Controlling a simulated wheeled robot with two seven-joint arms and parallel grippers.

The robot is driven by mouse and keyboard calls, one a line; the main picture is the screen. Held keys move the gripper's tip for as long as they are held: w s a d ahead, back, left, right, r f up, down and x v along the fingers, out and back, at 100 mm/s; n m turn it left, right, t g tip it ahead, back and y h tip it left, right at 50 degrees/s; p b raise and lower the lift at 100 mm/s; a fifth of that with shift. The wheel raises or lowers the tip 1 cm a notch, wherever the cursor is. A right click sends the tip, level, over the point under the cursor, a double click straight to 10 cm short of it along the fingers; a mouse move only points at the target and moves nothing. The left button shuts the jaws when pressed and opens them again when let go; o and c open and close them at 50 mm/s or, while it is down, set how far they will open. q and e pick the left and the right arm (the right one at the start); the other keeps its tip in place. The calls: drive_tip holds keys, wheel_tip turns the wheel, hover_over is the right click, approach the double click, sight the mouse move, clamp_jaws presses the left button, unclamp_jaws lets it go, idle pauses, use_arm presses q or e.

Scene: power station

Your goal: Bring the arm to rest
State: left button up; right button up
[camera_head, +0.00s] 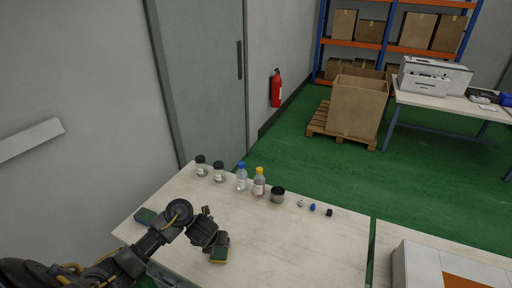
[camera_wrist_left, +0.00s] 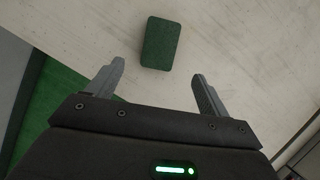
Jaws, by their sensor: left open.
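My left arm reaches in from the left in the head view, over the left part of the pale table (camera_head: 290,238). My left gripper (camera_wrist_left: 158,74) is open in the left wrist view, with nothing between its fingers. A dark green block (camera_wrist_left: 157,43) lies on the table just beyond the fingertips, apart from them. In the head view a green block with a yellow edge (camera_head: 219,249) shows beside the end of my arm, and another green block (camera_head: 145,216) lies near the table's left edge. I cannot tell which one the wrist view shows. My right gripper is out of view.
Two dark-capped jars (camera_head: 201,168) (camera_head: 219,173), a blue-capped bottle (camera_head: 241,180), a yellow-capped bottle (camera_head: 259,184), a dark-lidded pot (camera_head: 278,195) and several small items (camera_head: 313,207) line the table's back edge. The table's right part is clear. A wall stands left.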

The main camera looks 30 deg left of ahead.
use_arm(q)
drive_tip(key=s+d+n+t+h, duration=0.1)
drive_tip(key=s+d+n, duration=0.7)
drive_tip(key=d+n, duration=0.25)
drive_tip(key=s+d+r+n+g+h, duration=0.1)
drive_tip(key=s+r+n, duration=0.1)
drive_tip(key=s+n, duration=0.6)
drive_tip(key=s+d+r+n, duration=0.1)
drive_tip(key=s+r+n, duration=0.2)
drive_tip(key=s+n, duration=0.6)
wheel_tip(320, 180, down, 32)
drive_tip(key=w+f+n+g+b, duration=0.1)
drive_tip(key=n+g+b, duration=0.1)
drive_tip(key=b, duration=0.4)
drive_tip(key=s+a+f+b, duration=0.1)
drive_tip(key=s+f+b, duration=0.1)
drive_tip(key=s+f, duration=0.6)
drive_tip(key=s+a+f+g+b, duration=0.1)
drive_tip(key=s+f+b, duration=0.2)
drive_tip(key=s+f, duration=0.5)
wheel_tip(320, 180, down, 4)
drive_tip(key=shift+a+f+m, duration=0.25)
drive_tip(key=shift+a+m, duration=0.05)
drive_tip(key=shift+m, duration=0.15)
